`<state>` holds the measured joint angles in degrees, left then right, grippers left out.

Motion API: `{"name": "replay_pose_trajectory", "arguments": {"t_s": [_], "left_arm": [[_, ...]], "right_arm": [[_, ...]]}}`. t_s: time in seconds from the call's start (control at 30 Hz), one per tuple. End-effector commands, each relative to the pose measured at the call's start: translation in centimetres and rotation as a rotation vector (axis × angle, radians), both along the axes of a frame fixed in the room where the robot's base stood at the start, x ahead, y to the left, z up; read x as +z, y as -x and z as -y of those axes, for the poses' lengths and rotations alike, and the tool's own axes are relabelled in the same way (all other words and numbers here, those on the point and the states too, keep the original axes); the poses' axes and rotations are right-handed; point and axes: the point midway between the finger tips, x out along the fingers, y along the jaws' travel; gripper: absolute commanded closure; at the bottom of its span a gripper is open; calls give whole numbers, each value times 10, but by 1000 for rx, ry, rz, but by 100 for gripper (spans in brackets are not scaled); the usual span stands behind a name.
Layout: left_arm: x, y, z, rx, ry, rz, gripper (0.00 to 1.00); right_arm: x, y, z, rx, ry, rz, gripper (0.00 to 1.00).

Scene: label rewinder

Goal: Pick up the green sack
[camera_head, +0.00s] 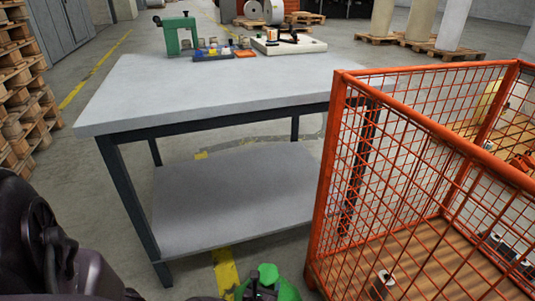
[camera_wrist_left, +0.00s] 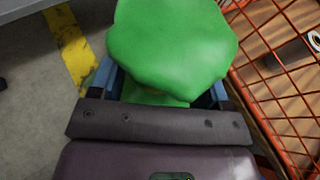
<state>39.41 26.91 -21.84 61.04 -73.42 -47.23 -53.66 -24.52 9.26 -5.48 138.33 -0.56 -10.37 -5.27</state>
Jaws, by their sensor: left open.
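The green sack (camera_head: 284,288) is at the bottom edge of the head view, beside the orange cage and partly cut off by the frame. In the left wrist view the sack (camera_wrist_left: 172,42) is a large, smooth green bulge with a narrower part below it. My left gripper (camera_wrist_left: 165,88) is open, with blue fingers on both sides of the narrower part. Its fingertips are largely hidden by the sack, and I cannot tell whether they touch it. In the head view only a small dark part of this gripper (camera_head: 260,290) shows against the sack. My right gripper is not in view.
An orange mesh cage (camera_head: 330,190) with a wooden floor and small rolls stands close on the right. A grey workbench (camera_head: 200,95) with a lower shelf is ahead, carrying a green press (camera_head: 178,33) and small bins. Stacked pallets (camera_head: 25,100) stand at the left.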

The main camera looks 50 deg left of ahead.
Motion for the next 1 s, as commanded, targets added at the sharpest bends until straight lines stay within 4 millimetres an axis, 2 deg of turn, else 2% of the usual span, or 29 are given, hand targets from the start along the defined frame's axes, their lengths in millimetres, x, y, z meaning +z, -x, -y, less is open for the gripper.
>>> {"name": "replay_pose_trajectory", "arguments": {"t_s": [0.13,0.6,1.0], "left_arm": [[1,0,0,0,1,0,30],[1,0,0,0,1,0,100],[2,-2,0,1,-1,4,100]], "right_arm": [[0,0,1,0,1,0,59],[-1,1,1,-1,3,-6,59],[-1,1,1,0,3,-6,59]]}}
